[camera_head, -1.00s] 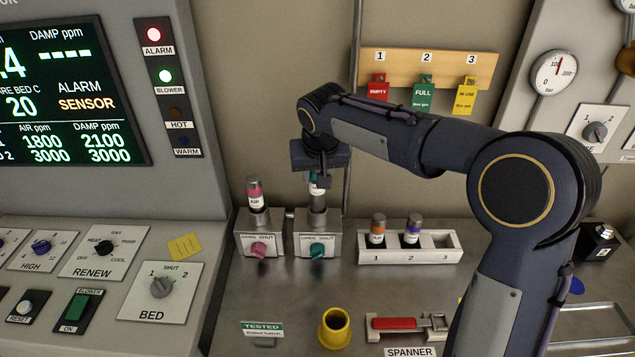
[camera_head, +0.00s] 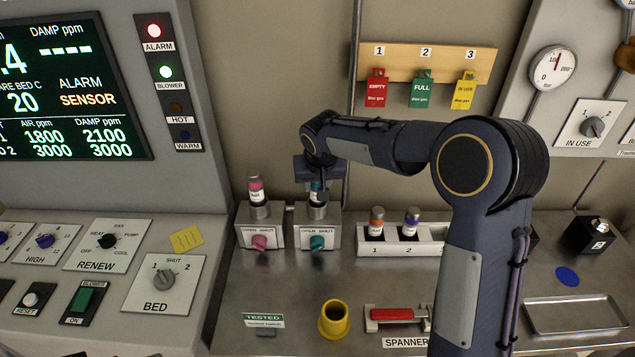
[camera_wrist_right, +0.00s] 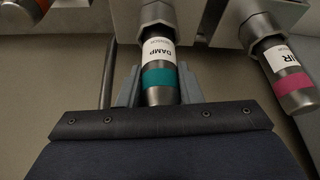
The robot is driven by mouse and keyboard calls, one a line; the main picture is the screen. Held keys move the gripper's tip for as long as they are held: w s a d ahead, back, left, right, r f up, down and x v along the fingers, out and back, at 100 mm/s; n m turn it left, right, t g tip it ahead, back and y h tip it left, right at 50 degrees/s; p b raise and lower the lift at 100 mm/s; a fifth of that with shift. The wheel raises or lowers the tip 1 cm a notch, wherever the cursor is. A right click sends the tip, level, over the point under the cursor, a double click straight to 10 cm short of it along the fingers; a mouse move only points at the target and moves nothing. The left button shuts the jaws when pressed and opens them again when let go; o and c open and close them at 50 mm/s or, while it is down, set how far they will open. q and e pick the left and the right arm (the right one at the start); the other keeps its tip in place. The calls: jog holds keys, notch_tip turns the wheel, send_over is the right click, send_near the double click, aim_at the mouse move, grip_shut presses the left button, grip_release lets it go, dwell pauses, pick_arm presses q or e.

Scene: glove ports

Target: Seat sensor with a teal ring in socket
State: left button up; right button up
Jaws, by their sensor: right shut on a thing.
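The sensor with a teal ring (camera_wrist_right: 159,77), labelled DAMP, is upright in the head view (camera_head: 317,196). My right gripper (camera_head: 316,182) is shut on it from above, with one finger on each side in the wrist view (camera_wrist_right: 160,88). The sensor's lower metal end is at the collar of the right-hand socket block (camera_head: 319,236), which has a teal knob (camera_head: 317,243). It lines up with the collar; its exact depth inside is hidden. Its ring is about level with that of the pink-ringed sensor beside it. My left gripper is not in view.
The pink-ringed sensor (camera_head: 256,189) stands in the left socket block (camera_head: 261,236), close by. A white rack (camera_head: 432,236) with orange and purple-blue sensors is to the right, partly behind my arm. A yellow cup (camera_head: 333,320) and red-handled spanner (camera_head: 392,315) lie in front.

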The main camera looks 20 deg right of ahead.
jog(key=o, duration=1.1)
jog(key=d+b+v, duration=0.1)
jog(key=v, duration=1.1)
jog(key=s+d+f+y, duration=0.1)
jog(key=s+d+y, duration=0.15)
jog(key=s, duration=0.75)
jog(key=s+d+f+y, duration=0.1)
jog(key=s+d, duration=0.3)
jog(key=s, duration=0.5)
jog(key=shift+t+y, duration=0.45)
jog(key=shift+t, duration=0.15)
jog(key=s+a+f, duration=0.1)
jog(key=s+f, duration=0.1)
jog(key=s, duration=0.2)
jog(key=s+a+f+b, duration=0.1)
jog(key=s+f, duration=0.2)
jog(key=s, duration=0.1)
jog(key=s+a+f, duration=0.1)
jog(key=s+f, duration=0.2)
jog(key=s, duration=0.1)
jog(key=shift+s+a, duration=0.15)
